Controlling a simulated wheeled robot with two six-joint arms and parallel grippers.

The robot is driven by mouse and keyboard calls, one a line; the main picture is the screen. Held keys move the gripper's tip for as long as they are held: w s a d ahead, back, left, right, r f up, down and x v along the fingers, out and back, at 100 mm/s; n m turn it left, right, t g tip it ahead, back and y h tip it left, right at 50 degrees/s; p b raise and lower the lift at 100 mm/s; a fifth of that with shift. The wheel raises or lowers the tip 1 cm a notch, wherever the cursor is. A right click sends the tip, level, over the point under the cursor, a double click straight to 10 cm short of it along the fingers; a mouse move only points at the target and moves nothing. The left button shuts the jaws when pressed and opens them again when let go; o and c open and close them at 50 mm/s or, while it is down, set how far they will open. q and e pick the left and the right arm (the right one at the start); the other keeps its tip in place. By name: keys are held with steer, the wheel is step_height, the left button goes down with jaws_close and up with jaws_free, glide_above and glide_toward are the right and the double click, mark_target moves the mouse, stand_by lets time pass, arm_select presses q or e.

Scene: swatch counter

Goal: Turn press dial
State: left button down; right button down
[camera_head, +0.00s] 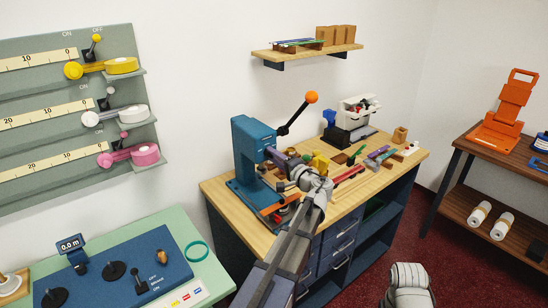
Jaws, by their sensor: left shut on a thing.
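The blue press (250,160) stands at the left end of the wooden workbench, with a black lever raised to the right and ending in an orange knob (311,97). My left arm reaches up from the bottom to the press front. My left gripper (285,186) is at the press's lower front and is shut on what seems to be the press dial; the wrist and fingers hide most of it, so its setting cannot be read. A grey part of my right arm shows at the bottom right; its gripper is out of view.
The workbench (412,157) holds small coloured pieces and a white-and-black machine (354,118) right of the press. A green table (196,222) with a blue panel is at lower left. Tape dispensers line the left wall. An orange stand (507,113) is on the right table.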

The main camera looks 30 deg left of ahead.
arm_select(q)
steer(key=m, duration=1.3)
steer(key=shift+m, duration=0.4)
stand_by(0.4)
steer(key=c, duration=0.5)
jaws_free()
steer(key=v, duration=0.7)
steer(key=shift+s+d, duration=0.15)
steer(key=shift+d, duration=0.2)
